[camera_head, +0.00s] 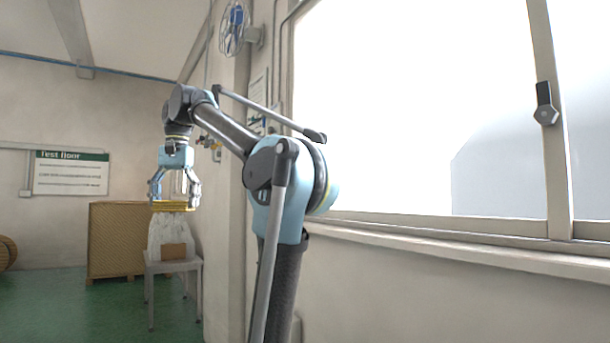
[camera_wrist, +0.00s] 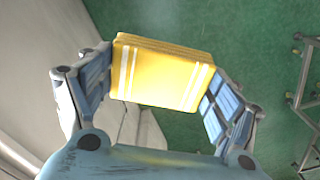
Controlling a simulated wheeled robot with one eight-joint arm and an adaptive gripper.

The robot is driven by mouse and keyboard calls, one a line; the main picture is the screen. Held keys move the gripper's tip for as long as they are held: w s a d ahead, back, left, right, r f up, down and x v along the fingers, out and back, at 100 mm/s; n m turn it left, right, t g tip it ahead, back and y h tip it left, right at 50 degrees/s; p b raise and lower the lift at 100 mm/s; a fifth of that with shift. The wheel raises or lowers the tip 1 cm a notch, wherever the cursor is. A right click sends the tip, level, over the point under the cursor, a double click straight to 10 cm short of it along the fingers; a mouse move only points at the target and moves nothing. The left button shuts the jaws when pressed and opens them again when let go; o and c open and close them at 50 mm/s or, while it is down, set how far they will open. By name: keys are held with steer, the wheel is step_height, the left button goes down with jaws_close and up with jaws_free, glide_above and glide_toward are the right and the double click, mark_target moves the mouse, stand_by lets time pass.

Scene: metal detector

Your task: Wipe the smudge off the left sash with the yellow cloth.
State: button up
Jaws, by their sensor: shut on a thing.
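The yellow cloth (camera_wrist: 160,72) is a folded block with white stripes. In the wrist view it sits between the two fingers of my gripper (camera_wrist: 163,85), which are shut on its two sides. In the head view my gripper (camera_head: 174,192) points down at the left, with the cloth (camera_head: 173,206) at its fingertips above a whitish bundle. The left sash (camera_head: 400,110) is the large bright pane at the right, well apart from my gripper. I cannot make out a smudge on its overexposed glass.
A small grey table (camera_head: 173,266) stands below my gripper, bearing the whitish bundle (camera_head: 172,235). A wicker-like brown box (camera_head: 115,240) is behind it. A window sill (camera_head: 450,248) runs under the sash. A window latch (camera_head: 546,103) sits on the frame upright. Green floor lies open at left.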

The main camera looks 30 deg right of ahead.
steer(key=shift+w+d, duration=0.1)
steer(key=shift+w, duration=0.1)
steer(key=shift+w+d, duration=0.1)
steer(key=w+d+m+h, duration=0.1)
steer(key=w+d+h, duration=0.35)
steer(key=d, duration=0.75)
steer(key=w+d+m+h, duration=0.1)
steer(key=w+d+h, duration=0.35)
steer(key=d, duration=0.75)
steer(key=w+d+r+h, duration=0.1)
steer(key=d+r+h, duration=0.2)
steer(key=d, duration=0.7)
steer(key=w+d+r+t+h, duration=0.1)
steer(key=d+r+h, duration=0.2)
steer(key=d, duration=0.8)
steer(key=d+r+h, duration=0.3)
steer(key=d+r, duration=0.3)
steer(key=d, duration=0.4)
steer(key=shift+w+d+t, duration=0.2)
steer(key=shift+w+t, duration=0.1)
steer(key=shift+w, duration=0.1)
steer(key=shift+w+d, duration=0.1)
steer(key=shift+d, duration=0.8)
